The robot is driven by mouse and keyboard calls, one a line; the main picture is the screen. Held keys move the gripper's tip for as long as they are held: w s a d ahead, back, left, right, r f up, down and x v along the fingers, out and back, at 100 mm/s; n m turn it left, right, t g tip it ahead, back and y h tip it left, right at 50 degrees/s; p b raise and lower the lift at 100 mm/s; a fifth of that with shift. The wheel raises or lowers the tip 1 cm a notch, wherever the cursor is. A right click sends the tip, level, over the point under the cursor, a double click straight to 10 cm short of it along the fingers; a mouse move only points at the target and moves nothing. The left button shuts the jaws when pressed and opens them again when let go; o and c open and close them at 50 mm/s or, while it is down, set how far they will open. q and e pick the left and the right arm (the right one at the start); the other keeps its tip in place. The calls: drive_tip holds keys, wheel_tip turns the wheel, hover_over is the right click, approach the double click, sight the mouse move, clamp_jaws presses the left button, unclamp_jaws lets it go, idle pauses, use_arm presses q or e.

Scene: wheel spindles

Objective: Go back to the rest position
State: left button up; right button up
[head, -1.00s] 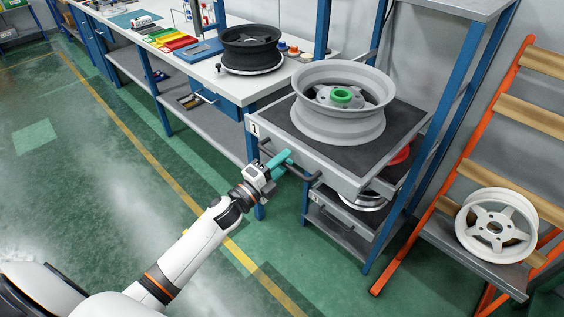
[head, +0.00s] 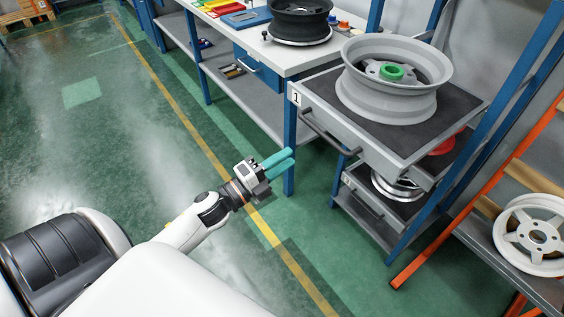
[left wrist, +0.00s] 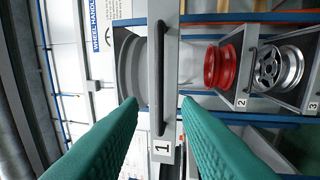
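My left gripper (head: 277,163) is in the lower middle of the head view, its two teal fingers parted with nothing between them. It is left of and apart from the dark handle (head: 328,133) of the shelf drawer marked 1 (head: 420,165). In the left wrist view the fingertips (left wrist: 160,104) are spread, with the handle (left wrist: 160,65) lying beyond the gap. A grey wheel (head: 385,97) with a green hub piece (head: 391,73) rests on the top of drawer 1. My right gripper is not in view.
Lower drawers hold a red wheel (left wrist: 210,67) and a chrome wheel (left wrist: 265,67). A blue-legged workbench (head: 270,55) carries a black wheel (head: 300,18). An orange rack with a white wheel (head: 534,238) stands at right. The green floor at left is clear.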

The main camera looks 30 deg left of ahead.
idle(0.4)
use_arm(q)
drive_tip(key=s+a+f+n+g+y, duration=0.1)
drive_tip(key=s+f+n+g+y, duration=0.2)
drive_tip(key=f, duration=0.9)
drive_tip(key=s+a+f+n+g+y, duration=0.1)
drive_tip(key=s+f+n+g+y, duration=0.3)
drive_tip(key=f, duration=0.7)
drive_tip(key=s+a+f+n+g, duration=0.15)
drive_tip(key=f+n, duration=0.45)
drive_tip(key=f, duration=0.6)
drive_tip(key=s+d+f+n+g, duration=0.2)
drive_tip(key=s+f, duration=0.4)
drive_tip(key=s, duration=0.4)
drive_tip(key=s+d+f+n+g, duration=0.2)
drive_tip(key=s+d+f+g, duration=0.1)
drive_tip(key=s+f, duration=0.4)
drive_tip(key=s+d+f+n+g, duration=0.2)
drive_tip(key=s+f, duration=0.4)
drive_tip(key=s, duration=0.6)
drive_tip(key=shift+s+d+f+n+g, duration=0.3)
drive_tip(key=shift+d+g, duration=0.45)
drive_tip(key=shift+g, duration=0.5)
